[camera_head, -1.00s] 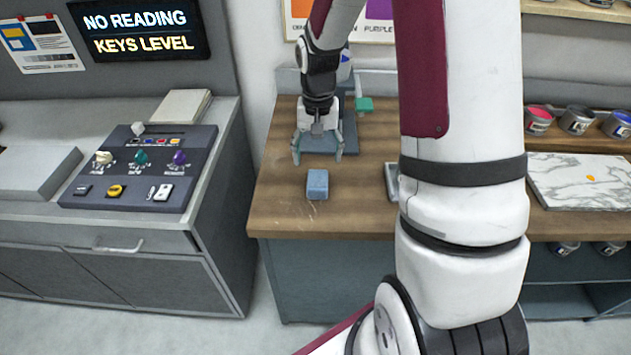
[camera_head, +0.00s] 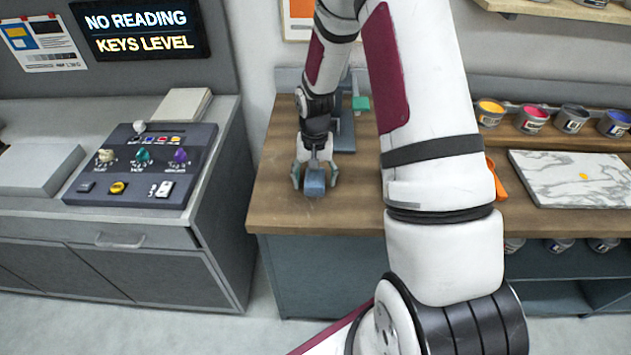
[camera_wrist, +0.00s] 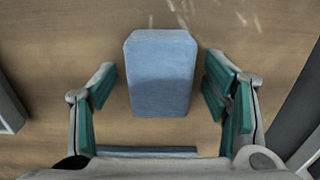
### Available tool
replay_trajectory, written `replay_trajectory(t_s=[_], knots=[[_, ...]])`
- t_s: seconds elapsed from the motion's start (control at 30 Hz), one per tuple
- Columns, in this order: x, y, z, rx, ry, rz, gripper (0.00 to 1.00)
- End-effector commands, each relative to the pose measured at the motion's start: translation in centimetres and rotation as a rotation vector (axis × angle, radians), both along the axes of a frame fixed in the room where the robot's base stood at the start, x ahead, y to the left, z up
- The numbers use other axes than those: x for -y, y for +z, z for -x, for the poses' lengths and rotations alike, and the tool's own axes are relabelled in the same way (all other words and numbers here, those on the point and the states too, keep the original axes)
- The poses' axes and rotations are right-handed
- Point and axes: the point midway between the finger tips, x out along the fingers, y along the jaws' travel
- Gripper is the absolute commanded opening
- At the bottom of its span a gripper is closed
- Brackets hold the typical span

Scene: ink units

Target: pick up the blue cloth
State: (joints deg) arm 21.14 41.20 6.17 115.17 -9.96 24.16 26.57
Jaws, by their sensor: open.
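The blue cloth (camera_head: 315,184) is a small folded block on the wooden counter, near its front edge. My gripper (camera_head: 315,178) is directly over it, pointing down and partly hiding it in the head view. In the wrist view the cloth (camera_wrist: 160,73) lies between the two green-padded fingers of my gripper (camera_wrist: 161,90). There is a gap on each side of the cloth, and the fingers do not touch it. My gripper is open and empty.
The wooden counter (camera_head: 280,210) is bare around the cloth. A dark stand with a green part (camera_head: 361,103) is behind my gripper. A marble slab (camera_head: 570,180) and several paint cans (camera_head: 531,118) are at the right. A control panel (camera_head: 140,165) is on the left cabinet.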

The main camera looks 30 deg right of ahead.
Motion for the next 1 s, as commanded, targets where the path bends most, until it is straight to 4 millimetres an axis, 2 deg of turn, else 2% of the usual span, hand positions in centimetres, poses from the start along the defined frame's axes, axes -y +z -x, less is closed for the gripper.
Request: replay_trajectory(t_s=[0.13,0.3,0.33,0.77,1.0], knots=[[0.0,0.0,0.0,0.001,0.000,0.001,0.69],[0.0,0.0,0.0,0.001,0.000,0.001,0.31],[0.0,0.0,0.0,0.001,0.000,0.001,0.26],[0.0,0.3,-0.1,0.002,0.000,0.001,0.26],[0.1,2.1,-0.2,0.004,-0.001,0.001,0.26]])
